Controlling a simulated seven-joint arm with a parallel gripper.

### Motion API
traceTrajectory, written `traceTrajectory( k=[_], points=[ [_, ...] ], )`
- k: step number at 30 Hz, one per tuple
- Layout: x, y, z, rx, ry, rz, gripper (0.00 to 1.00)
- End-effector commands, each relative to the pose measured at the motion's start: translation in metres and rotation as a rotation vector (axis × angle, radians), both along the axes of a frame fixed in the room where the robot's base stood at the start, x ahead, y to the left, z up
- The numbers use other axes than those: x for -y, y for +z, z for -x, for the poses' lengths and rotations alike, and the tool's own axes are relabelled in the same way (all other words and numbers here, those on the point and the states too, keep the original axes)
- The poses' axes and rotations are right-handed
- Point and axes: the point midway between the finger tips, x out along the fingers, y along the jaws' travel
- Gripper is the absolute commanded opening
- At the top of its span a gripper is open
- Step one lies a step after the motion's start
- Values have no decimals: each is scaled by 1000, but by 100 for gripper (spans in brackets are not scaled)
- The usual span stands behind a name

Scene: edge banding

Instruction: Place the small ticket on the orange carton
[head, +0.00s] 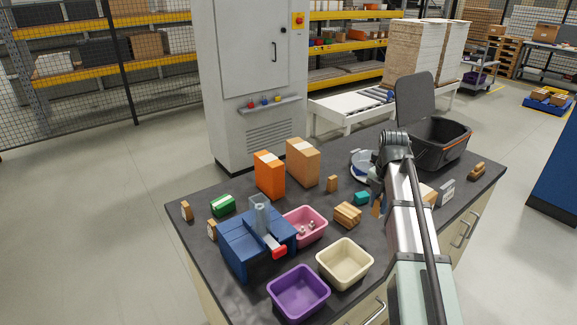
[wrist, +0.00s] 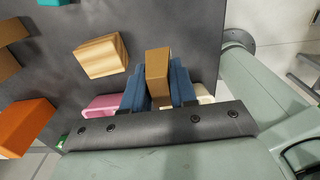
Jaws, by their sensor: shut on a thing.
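The orange carton (head: 269,175) stands upright on the dark table, with a pale band at its top; it also shows at the lower left of the wrist view (wrist: 24,126). My gripper (head: 376,192) is over the table, to the right of the carton and apart from it. In the wrist view its blue fingers (wrist: 158,88) are shut on a brown block (wrist: 158,64). My arm partly hides this block in the head view. I cannot make out a small ticket in either view.
A tan carton (head: 303,163) stands right beside the orange one. A striped wooden block (head: 347,214), teal block (head: 362,198), pink bin (head: 316,222), cream bin (head: 344,263), purple bin (head: 299,292) and blue machine (head: 249,247) crowd the table. A dark crate (head: 441,150) stands far right.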

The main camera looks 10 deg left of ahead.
Motion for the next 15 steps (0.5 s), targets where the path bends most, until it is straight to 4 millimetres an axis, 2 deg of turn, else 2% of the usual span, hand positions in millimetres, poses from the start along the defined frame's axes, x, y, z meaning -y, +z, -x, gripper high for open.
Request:
traceTrajectory(
  k=[8,15],
  points=[
    [-79,11,-3,0,115,0,0],
    [-166,37,-35,1,228,0,0]
  ],
)
